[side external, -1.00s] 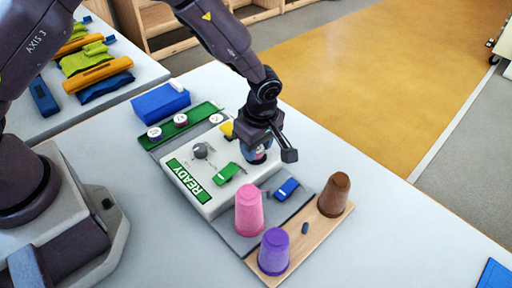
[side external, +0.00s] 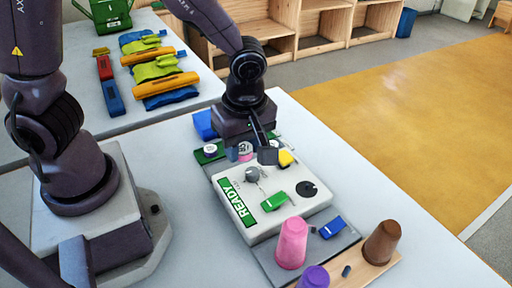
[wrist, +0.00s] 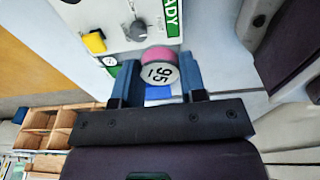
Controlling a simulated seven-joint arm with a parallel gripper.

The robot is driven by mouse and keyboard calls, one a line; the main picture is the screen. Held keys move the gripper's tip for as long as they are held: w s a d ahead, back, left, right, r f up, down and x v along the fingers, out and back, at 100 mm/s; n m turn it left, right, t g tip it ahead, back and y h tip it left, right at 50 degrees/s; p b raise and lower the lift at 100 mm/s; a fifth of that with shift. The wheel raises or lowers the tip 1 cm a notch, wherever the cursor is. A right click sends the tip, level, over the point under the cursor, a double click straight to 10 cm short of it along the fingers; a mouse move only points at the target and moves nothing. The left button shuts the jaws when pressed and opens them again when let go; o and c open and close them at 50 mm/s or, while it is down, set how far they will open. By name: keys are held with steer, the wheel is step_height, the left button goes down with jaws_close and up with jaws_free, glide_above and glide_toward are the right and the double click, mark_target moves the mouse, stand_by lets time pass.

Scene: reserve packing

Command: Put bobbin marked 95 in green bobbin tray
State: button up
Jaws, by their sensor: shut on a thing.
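My gripper (side external: 246,152) is shut on the bobbin marked 95 (wrist: 160,75), which has a pink side and a pale face with dark digits. In the wrist view the bobbin sits between the two blue fingers (wrist: 157,66). In the side view the held bobbin (side external: 245,151) is partly hidden by my gripper. It is over or close to the green bobbin tray (side external: 208,159), behind the pale machine; I cannot tell whether it touches the tray. A white-topped bobbin (side external: 210,149) stands at the tray's left end. My gripper hides the rest of the tray.
The pale machine (side external: 285,220) carries a READY label, grey knob (side external: 252,174), yellow part (side external: 286,158), green part (side external: 274,202) and bare black disc (side external: 308,189). A blue box (side external: 204,124) stands behind the tray. Pink (side external: 292,243), purple (side external: 313,277) and brown (side external: 382,242) cones stand in front.

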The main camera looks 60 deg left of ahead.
steer(key=w+a+f+m+t+h, duration=0.1)
steer(key=a+f+m, duration=0.1)
steer(key=a+m, duration=0.65)
steer(key=a+f+m, duration=0.2)
steer(key=a+m, duration=0.6)
steer(key=a, duration=0.1)
steer(key=w+a+f+m, duration=0.1)
steer(key=w+f+m, duration=0.2)
steer(key=m, duration=0.3)
steer(key=w+a+f+m+h, duration=0.1)
steer(key=w+f+m, duration=0.1)
steer(key=w+m, duration=0.4)
steer(key=w+a+f+m, duration=0.1)
steer(key=w+f+m, duration=0.2)
steer(key=w+m, duration=0.2)
steer(key=shift+a+f+m+g+h, duration=0.3)
steer(key=shift+f+m+g+h, duration=0.1)
steer(key=shift+m, duration=0.25)
steer(key=shift+w+a+f, duration=0.15)
steer(key=shift+w+f, duration=0.25)
steer(key=shift+f, duration=1.6)
